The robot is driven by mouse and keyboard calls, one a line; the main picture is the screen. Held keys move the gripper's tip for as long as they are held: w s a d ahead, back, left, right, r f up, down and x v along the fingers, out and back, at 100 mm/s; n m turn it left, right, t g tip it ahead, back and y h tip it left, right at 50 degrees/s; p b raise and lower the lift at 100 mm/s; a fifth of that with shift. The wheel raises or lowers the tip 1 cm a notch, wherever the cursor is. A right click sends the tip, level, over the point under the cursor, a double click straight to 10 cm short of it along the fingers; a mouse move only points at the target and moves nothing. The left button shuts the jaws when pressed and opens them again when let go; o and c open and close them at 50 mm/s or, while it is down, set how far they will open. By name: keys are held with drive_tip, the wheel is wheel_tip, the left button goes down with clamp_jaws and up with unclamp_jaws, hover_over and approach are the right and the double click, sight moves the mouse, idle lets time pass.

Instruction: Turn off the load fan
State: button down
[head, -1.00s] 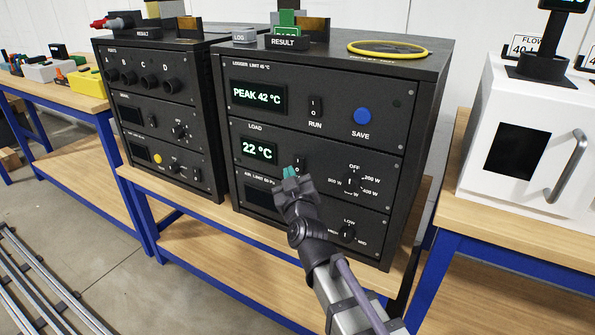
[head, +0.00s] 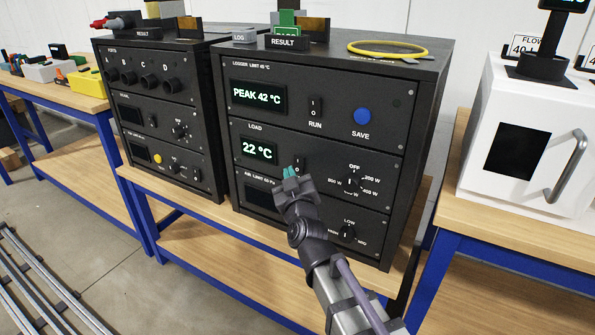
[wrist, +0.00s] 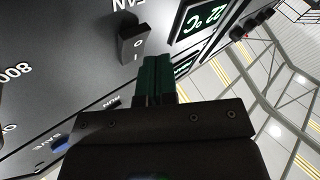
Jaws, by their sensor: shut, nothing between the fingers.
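The load panel (head: 325,157) is the middle section of the black rack unit; its display (head: 259,149) reads 22 °C. The dark fan rocker switch (head: 300,163) is just right of that display, partly covered by my gripper. In the wrist view, which is turned over, the fan switch (wrist: 132,45) sits beside an O and an I mark, under the FAN lettering. Its rocker position is hard to tell. My gripper (head: 290,172) is shut and empty, its teal tips close to the switch. In the wrist view the tips (wrist: 155,75) are beside it; contact is unclear.
The load dial (head: 351,183) is right of the switch. The logger panel with its RUN switch (head: 314,107) and blue SAVE button (head: 362,116) is above. An air panel with a dial (head: 347,231) is below. A white oven-like box (head: 525,140) stands at right.

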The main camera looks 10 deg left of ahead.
drive_tip(key=shift+w, duration=0.1)
drive_tip(key=shift+w+d, duration=0.1)
drive_tip(key=shift+w, duration=0.2)
drive_tip(key=shift+w+d+f, duration=0.1)
drive_tip(key=shift+w, duration=0.2)
idle(0.6)
drive_tip(key=shift+s+a, duration=0.2)
drive_tip(key=shift+s, duration=0.55)
drive_tip(key=shift+s, duration=0.1)
drive_tip(key=s, duration=0.1)
drive_tip(key=s+a, duration=0.1)
drive_tip(key=s, duration=0.1)
drive_tip(key=s+r, duration=0.1)
drive_tip(key=shift+s+a+p, duration=0.2)
drive_tip(key=shift+s+p, duration=0.1)
drive_tip(key=shift+p, duration=0.05)
